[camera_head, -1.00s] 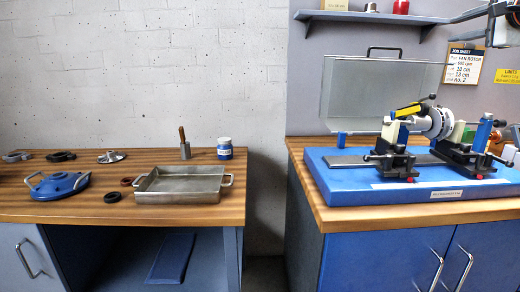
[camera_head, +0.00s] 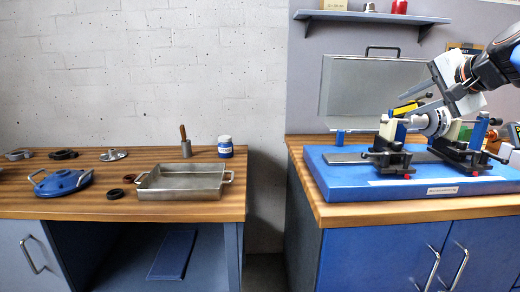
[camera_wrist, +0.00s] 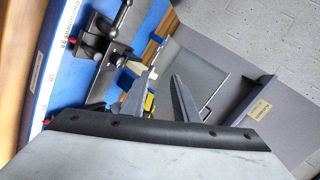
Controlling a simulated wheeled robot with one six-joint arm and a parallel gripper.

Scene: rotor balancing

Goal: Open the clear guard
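The clear guard (camera_head: 350,90) stands raised and tilted back behind the balancing machine, with its dark handle (camera_head: 382,50) at the top edge. The guard also shows as a grey see-through panel in the wrist view (camera_wrist: 200,65). My gripper (camera_head: 434,78) is in front of the guard's right side, above the rotor (camera_head: 436,124). In the wrist view my gripper (camera_wrist: 160,80) has its two grey fingers apart with nothing held between them. My gripper hides the guard's right edge in the head view.
The blue machine base (camera_head: 330,182) carries black clamps and supports on the right bench. A wall shelf (camera_head: 372,17) hangs above. On the left bench are a metal tray (camera_head: 180,196), a blue lidded part (camera_head: 62,183) and a jar (camera_head: 225,147).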

